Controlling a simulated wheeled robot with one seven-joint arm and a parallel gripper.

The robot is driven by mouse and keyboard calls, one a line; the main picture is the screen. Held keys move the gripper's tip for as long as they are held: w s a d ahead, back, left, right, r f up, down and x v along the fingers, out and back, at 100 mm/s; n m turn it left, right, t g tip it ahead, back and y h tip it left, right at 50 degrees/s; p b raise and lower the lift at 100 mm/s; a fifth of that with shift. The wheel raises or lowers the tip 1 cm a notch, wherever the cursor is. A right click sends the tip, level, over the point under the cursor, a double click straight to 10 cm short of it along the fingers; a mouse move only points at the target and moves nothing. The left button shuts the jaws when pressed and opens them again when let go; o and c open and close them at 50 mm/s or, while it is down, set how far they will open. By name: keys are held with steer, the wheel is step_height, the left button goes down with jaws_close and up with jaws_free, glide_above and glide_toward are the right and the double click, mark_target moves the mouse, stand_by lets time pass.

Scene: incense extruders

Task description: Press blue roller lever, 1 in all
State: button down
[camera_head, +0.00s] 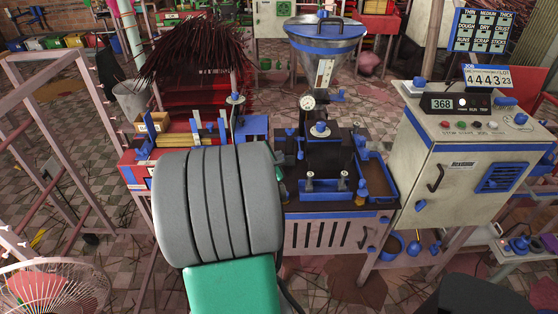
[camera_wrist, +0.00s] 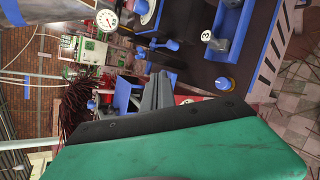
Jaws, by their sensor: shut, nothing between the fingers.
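The extruder machine (camera_head: 322,160) stands mid-picture, dark with blue trim, a round gauge and several blue knobs. A blue knob on a yellow base (camera_head: 361,187) is at its front right; it also shows in the wrist view (camera_wrist: 225,83). A blue-topped post (camera_head: 235,98) rises left of the machine. I cannot tell which blue part is the roller lever. My gripper (camera_wrist: 163,76) is shut and empty in the wrist view, its grey fingers pointing toward the machine area, apart from the knob. In the head view my arm hides the fingers and the machine's left front.
A grey cabinet (camera_head: 465,160) with a display and buttons stands right of the machine. A blue-rimmed hopper (camera_head: 325,50) is behind. Dark red incense sticks (camera_head: 195,50) spread at the back left. A pink frame and a fan (camera_head: 50,285) are at the left.

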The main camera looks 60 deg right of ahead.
steer(key=shift+w+d+f+b, duration=0.1)
steer(key=shift+d+f+b, duration=0.05)
steer(key=shift+f+b, duration=0.35)
steer(key=shift+w+d+f+b, duration=0.1)
steer(key=shift+f+b, duration=0.25)
steer(key=shift+f, duration=0.25)
stand_by(0.9)
stand_by(0.5)
steer(key=shift+s+a+r+p, duration=0.15)
steer(key=shift+a+r+p, duration=0.05)
steer(key=shift+r+p, duration=0.55)
steer(key=shift+s+a+r+p, duration=0.1)
steer(key=shift+a+r+p, duration=0.05)
steer(key=shift+r+p, duration=0.6)
steer(key=shift+r, duration=0.1)
steer(key=r+p, duration=0.3)
steer(key=a+r+p, duration=0.1)
steer(key=shift+s+a+r, duration=0.1)
steer(key=shift+s+r, duration=0.2)
